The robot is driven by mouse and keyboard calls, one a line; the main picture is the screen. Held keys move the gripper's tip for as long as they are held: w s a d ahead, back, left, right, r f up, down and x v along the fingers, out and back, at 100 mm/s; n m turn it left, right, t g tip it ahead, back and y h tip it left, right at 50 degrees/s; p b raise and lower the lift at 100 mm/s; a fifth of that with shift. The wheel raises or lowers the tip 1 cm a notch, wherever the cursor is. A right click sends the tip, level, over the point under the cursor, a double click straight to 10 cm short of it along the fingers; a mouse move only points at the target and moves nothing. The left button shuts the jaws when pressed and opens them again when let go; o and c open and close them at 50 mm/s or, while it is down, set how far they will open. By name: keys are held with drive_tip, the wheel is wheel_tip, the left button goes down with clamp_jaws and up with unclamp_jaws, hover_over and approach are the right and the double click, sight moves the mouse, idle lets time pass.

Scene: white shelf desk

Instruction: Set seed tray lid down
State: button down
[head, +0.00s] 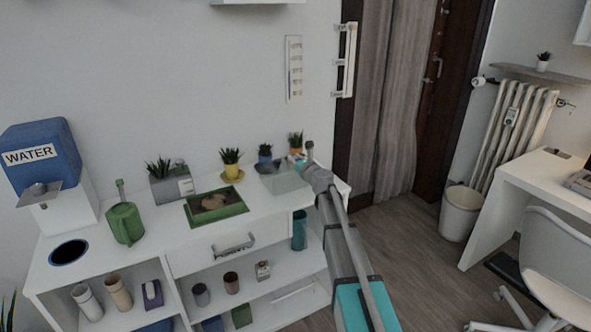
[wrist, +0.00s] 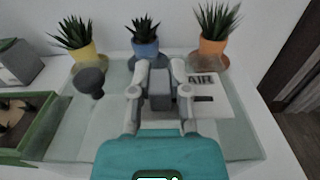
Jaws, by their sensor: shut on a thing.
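The seed tray lid is a clear, pale green-tinted pane (head: 287,184) at the right end of the white desk top, and it spreads under my gripper in the wrist view (wrist: 238,138). My gripper (wrist: 158,82) is shut on the lid's grey middle part. In the head view my gripper (head: 301,162) reaches over the lid from the right. I cannot tell whether the lid touches the desk top. The green seed tray (head: 243,208) with brown soil sits to the left of the lid; its edge shows at the left of the wrist view (wrist: 45,125).
Yellow (head: 231,170), blue (head: 265,162) and orange (head: 296,149) plant pots stand close behind the lid. A white card marked "AIR" (wrist: 203,79) shows at the lid's right. A green watering can (head: 124,222) and a water dispenser (head: 40,150) stand left.

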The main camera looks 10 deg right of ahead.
drive_tip(key=shift+f, duration=0.1)
drive_tip(key=shift+w+f+b, duration=0.4)
drive_tip(key=shift+f+b, duration=0.1)
drive_tip(key=shift+b, duration=0.15)
drive_tip(key=shift+f+b, duration=1.4)
drive_tip(key=shift+f, duration=0.05)
drive_tip(key=shift+f, duration=0.1)
drive_tip(key=c, duration=0.6)
unclamp_jaws()
drive_tip(key=shift+r, duration=0.2)
drive_tip(key=v, duration=1.2)
